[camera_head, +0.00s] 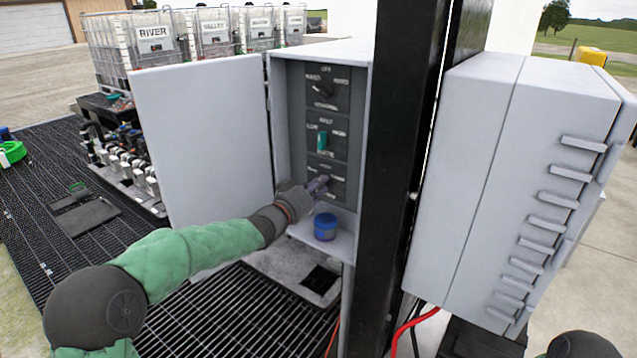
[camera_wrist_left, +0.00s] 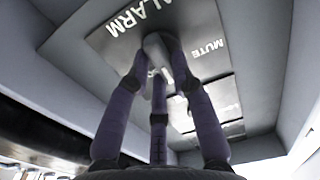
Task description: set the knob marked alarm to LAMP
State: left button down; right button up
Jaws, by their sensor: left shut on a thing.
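The open grey cabinet (camera_head: 318,52) holds a column of knob plates. The lowest plate (camera_head: 337,173) is partly covered by my left gripper (camera_head: 318,186). In the left wrist view the word ALARM is large on the plate (camera_wrist_left: 110,38), with MUTE to the right; other lettering is partly hidden. My left gripper (camera_wrist_left: 160,78) is shut on the grey alarm knob (camera_wrist_left: 157,42), its purple fingers around it. Which label the knob points at cannot be told. My right gripper is not in view.
Above are a teal knob (camera_head: 322,141) and a black knob (camera_head: 323,88). A blue-lidded jar (camera_head: 325,228) stands on the cabinet floor. The open door (camera_head: 205,140) is at the left, a black post (camera_head: 398,150) close at the right. A second grey box (camera_head: 480,170) stands beyond it.

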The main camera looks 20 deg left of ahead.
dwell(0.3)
pick_arm(q)
jog(key=shift+f, duration=0.1)
jog(key=c, duration=1.1)
grip_release()
jog(key=shift+o, duration=0.2)
jog(key=shift+s, duration=0.1)
jog(key=v, duration=1.1)
jog(key=shift+s+a, duration=0.15)
jog(key=shift+s, duration=0.25)
